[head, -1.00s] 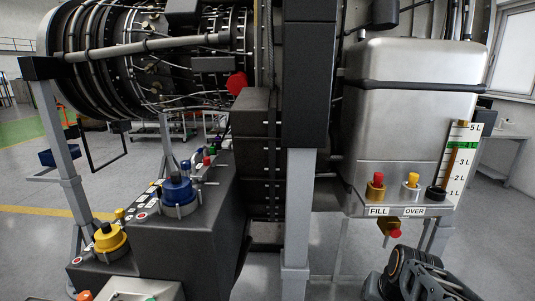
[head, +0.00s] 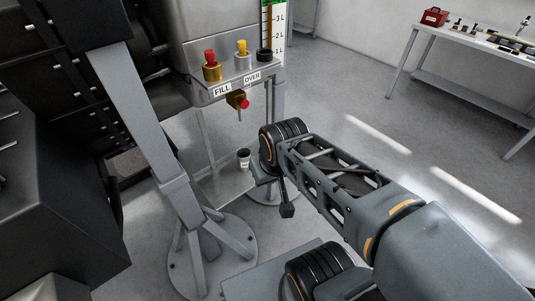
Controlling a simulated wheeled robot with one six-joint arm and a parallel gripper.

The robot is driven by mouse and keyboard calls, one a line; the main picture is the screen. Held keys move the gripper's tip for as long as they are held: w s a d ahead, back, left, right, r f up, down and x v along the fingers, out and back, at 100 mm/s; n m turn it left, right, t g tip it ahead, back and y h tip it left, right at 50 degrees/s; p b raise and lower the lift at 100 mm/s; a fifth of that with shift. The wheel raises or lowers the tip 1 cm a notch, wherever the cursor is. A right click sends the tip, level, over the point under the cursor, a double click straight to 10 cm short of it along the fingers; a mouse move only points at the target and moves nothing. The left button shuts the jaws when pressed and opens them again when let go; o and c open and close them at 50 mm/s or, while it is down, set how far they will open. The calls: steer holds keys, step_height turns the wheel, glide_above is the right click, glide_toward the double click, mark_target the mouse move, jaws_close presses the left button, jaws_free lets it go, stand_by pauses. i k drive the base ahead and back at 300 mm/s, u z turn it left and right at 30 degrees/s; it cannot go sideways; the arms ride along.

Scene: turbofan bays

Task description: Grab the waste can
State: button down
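A small can (head: 244,161) with a dark top and a pale, marked body stands upright low under the metal tank, near the shelf's right side. It is small in view, and I cannot read its label. I take it to be the waste can. My gripper (head: 287,210) is partly visible at the end of my arm, below the dark elbow joint, to the right of and lower in the picture than the can. They look apart. The fingers are too small and hidden to show whether they are open.
A grey stand leg (head: 150,130) with a round foot rises left of the can. A workbench (head: 470,45) with a red toolbox stands back right. Floor between is clear.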

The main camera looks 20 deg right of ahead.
mark_target(243, 155)
steer(key=u, duration=2.45)
steer(key=k, duration=0.6)
steer(key=z, duration=1.4)
steer(key=i, duration=0.5)
steer(key=z, duration=0.05)
